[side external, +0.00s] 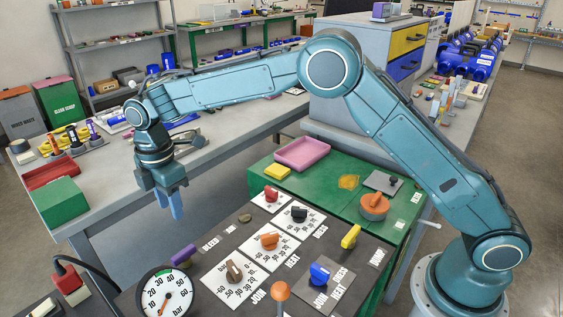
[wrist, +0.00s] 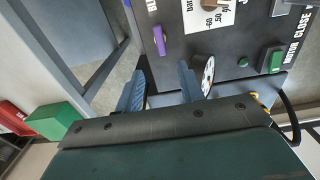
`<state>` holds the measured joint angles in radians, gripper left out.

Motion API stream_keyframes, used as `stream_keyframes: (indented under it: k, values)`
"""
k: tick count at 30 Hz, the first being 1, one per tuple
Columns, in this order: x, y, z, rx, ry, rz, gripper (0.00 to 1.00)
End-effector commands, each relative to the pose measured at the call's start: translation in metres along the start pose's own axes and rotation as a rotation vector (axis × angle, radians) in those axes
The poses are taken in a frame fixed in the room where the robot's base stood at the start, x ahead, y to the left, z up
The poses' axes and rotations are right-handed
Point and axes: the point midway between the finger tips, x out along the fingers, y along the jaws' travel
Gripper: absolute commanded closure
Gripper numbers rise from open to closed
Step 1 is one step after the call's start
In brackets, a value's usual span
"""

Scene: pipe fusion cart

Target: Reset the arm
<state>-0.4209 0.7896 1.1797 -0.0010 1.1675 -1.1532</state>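My gripper (side external: 172,208) hangs from my teal arm with its blue fingers pointing down, in the air left of the control panel (side external: 206,262). In the wrist view the two fingers of the gripper (wrist: 163,72) stand apart with nothing between them. The panel shows beyond the fingertips there, with a purple lever (wrist: 159,41) just past the gap. The round bar gauge (wrist: 208,74) is partly hidden beside the right finger. No contact between the fingers and the panel shows.
The panel carries several knobs, including an orange one (side external: 269,240) and a blue one (side external: 319,273). A green box (side external: 61,203) and a red tray (side external: 52,171) sit on the grey bench at left. A pink tray (side external: 302,153) lies on the green surface behind the panel.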

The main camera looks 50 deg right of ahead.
Motion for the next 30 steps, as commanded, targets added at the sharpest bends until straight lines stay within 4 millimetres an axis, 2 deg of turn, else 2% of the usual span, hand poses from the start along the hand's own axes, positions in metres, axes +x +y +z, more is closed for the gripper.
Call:
stream_keyframes:
  k: [5, 14, 21, 30]
  values:
    - [-0.021, -0.005, 0.013, 0.06, 0.009, 0.02, 0.62]
    - [-0.079, -0.032, 0.056, 0.263, 0.039, 0.077, 0.62]
    - [-0.12, -0.066, 0.094, 0.445, 0.07, 0.125, 0.62]
    - [-0.158, -0.118, 0.137, 0.671, 0.116, 0.183, 0.62]
